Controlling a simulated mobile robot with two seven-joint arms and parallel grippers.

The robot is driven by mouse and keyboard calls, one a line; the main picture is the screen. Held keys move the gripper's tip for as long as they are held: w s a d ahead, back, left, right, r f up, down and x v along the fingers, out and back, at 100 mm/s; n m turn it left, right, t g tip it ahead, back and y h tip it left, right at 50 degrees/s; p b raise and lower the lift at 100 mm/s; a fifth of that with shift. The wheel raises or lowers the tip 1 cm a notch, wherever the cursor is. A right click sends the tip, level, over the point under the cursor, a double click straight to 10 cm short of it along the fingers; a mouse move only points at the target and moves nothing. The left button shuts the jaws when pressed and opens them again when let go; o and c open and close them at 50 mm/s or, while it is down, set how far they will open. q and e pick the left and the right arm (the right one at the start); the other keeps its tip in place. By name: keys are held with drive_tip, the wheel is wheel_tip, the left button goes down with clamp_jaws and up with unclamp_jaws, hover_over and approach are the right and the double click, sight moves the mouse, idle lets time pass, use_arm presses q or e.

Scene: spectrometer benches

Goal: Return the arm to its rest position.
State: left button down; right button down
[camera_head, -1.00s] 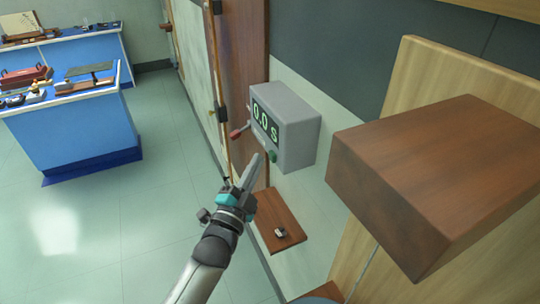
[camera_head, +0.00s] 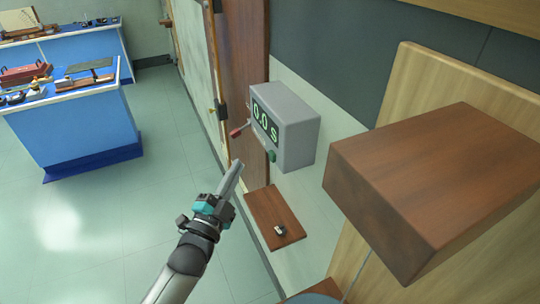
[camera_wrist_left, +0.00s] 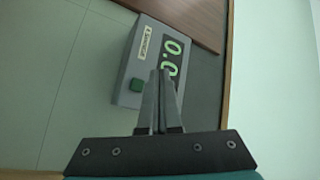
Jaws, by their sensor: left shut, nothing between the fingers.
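My left gripper (camera_head: 236,166) is in the middle of the head view, shut and empty, with its fingers pointing up toward the timer box. In the left wrist view its fingers (camera_wrist_left: 160,75) are together, overlapping part of the timer display. The grey timer box (camera_head: 300,135) is on the wall, reads 0.0 s, and has a green button (camera_head: 272,156) and a red-tipped lever (camera_head: 236,132). The timer box (camera_wrist_left: 128,98) and its green button (camera_wrist_left: 137,85) also show in the left wrist view. The gripper is apart from the box, to its lower left. My right gripper is not in view.
A small brown shelf (camera_head: 262,212) with a small metal object (camera_head: 280,230) is right of the gripper. A large brown wooden block (camera_head: 400,185) juts out at the right. Blue benches (camera_head: 75,125) stand far left. The floor on the left is open.

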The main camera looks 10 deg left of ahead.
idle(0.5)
use_arm(q)
drive_tip(key=s+a+f+n+g+y+b, duration=0.1)
drive_tip(key=s+f+n+g+b, duration=0.25)
drive_tip(key=f, duration=1.15)
drive_tip(key=s+f+n+g+y+b, duration=0.1)
drive_tip(key=s+f+g+b, duration=0.4)
drive_tip(key=f, duration=0.9)
drive_tip(key=s+a+f+n+g+y+b, duration=0.1)
drive_tip(key=s+f+n+b, duration=0.35)
drive_tip(key=f, duration=1.05)
drive_tip(key=s+f+n+g+b, duration=0.1)
drive_tip(key=s+f+g+b, duration=0.1)
drive_tip(key=s+f, duration=0.5)
drive_tip(key=s+f+g+b, duration=0.2)
drive_tip(key=s+f+g, duration=0.2)
drive_tip(key=s+f, duration=0.4)
drive_tip(key=s+a+f+n+g+y+b, duration=0.1)
drive_tip(key=s+f, duration=0.6)
drive_tip(key=s, duration=1)
drive_tip(key=g+b, duration=0.1)
drive_tip(key=g, duration=0.1)
drive_tip(key=shift+f+n+g, duration=0.3)
drive_tip(key=shift+f+g, duration=0.05)
drive_tip(key=shift+f, duration=0.05)
drive_tip(key=shift+w+a, duration=0.1)
drive_tip(key=shift+w, duration=0.1)
